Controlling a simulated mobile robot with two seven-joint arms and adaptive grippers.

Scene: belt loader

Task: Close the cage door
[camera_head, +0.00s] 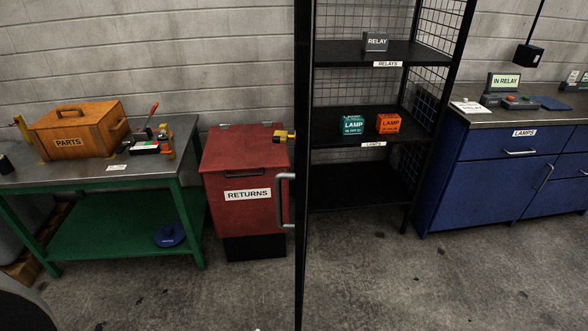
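The cage (436,75) has a black frame, wire mesh walls and dark shelves. Its front is open to view, and the shelves show clearly. The cage door (302,230) stands open, swung toward me, seen nearly edge-on as a tall dark strip. A grey bar handle (281,202) sticks out from the left side of this strip. A yellow latch piece (285,136) sits higher on the same side. The strip runs out of the picture at top and bottom. Neither of my grippers shows in the head view.
A red returns bin (226,160) stands left of the door, behind the handle. A green bench (120,232) with a wooden parts box (78,130) is further left. Blue cabinets (490,190) stand right. Shelves hold a relay box (375,42) and lamp boxes (388,123). Floor in front is clear.

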